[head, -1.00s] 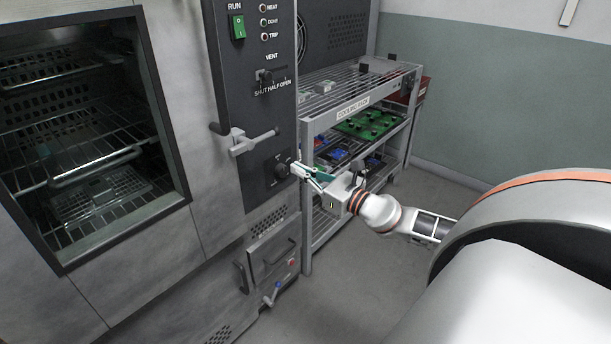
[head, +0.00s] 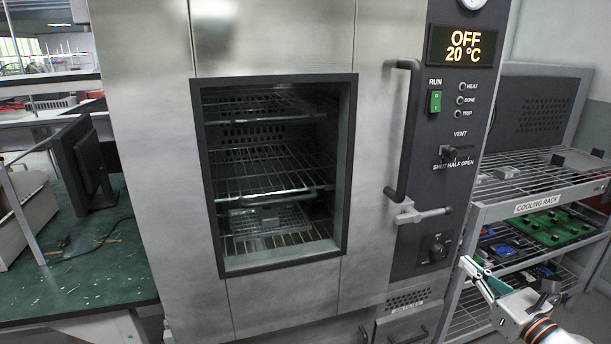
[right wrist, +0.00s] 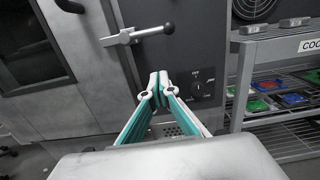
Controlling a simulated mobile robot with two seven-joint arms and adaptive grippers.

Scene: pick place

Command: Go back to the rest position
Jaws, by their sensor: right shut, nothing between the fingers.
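My right gripper (head: 472,272) is at the lower right of the head view, in front of the oven's control panel edge and the rack. In the right wrist view its two teal-lined fingers (right wrist: 158,84) meet at the tips, with nothing between them. It is apart from the rotary knob (right wrist: 197,89), which sits just right of the fingertips in that view. The oven (head: 280,300) stands in front of me with its door shut. A wire shelf and a tray show through its window. The display (head: 464,47) reads OFF, 20 °C. My left gripper is not in view.
The door handle (head: 404,130) and latch lever (head: 424,213) stick out from the oven front. The cooling rack (head: 530,207) stands at right, holding green and blue boards. A green bench (head: 75,270) with a dark monitor is at left.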

